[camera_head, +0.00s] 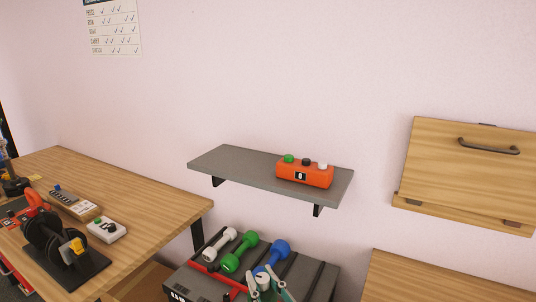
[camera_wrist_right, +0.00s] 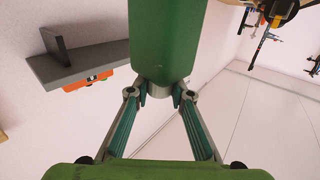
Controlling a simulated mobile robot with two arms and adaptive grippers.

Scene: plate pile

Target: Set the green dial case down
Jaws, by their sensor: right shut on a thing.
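My right gripper (camera_wrist_right: 161,93) is shut on the green dial case (camera_wrist_right: 167,40), which shows in the right wrist view as a smooth green body with a grey round part at the fingertips. Its dial face and far end are out of sight. In the head view my right gripper (camera_head: 267,284) is at the bottom edge, in front of the dumbbell rack and below the grey shelf (camera_head: 225,163). The case cannot be made out clearly there. In the right wrist view the shelf (camera_wrist_right: 85,62) is to the left, upside down and apart from the case. My left gripper is not in view.
An orange case (camera_head: 305,175) with several knobs sits on the shelf's right half; the left half is bare. White (camera_head: 220,243), green (camera_head: 240,254) and blue (camera_head: 279,252) dumbbells lie on the rack below.

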